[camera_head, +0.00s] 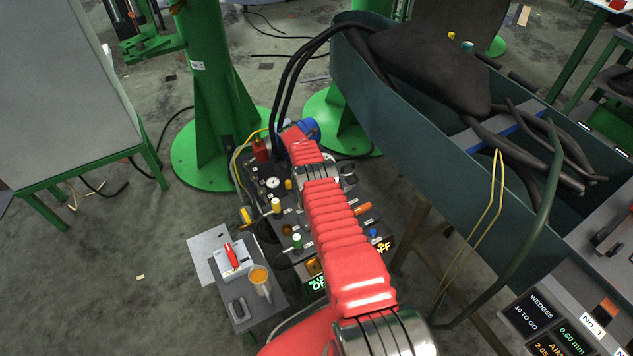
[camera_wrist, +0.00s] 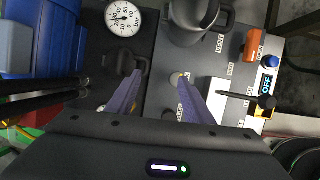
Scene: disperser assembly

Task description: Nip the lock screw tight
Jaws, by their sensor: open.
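In the wrist view my gripper (camera_wrist: 158,78) is open, its two purple-grey fingers apart over the dark panel (camera_wrist: 156,52), with nothing seen held between them. A small pale round fitting (camera_wrist: 178,77) shows right beside the right fingertip; I cannot tell whether they touch. I cannot tell for sure which fitting is the lock screw. A dark T-shaped or looped part lies by the left fingertip, partly hidden. In the head view my red-sleeved arm reaches over the control panel (camera_head: 265,197) and hides the gripper and the middle of the panel.

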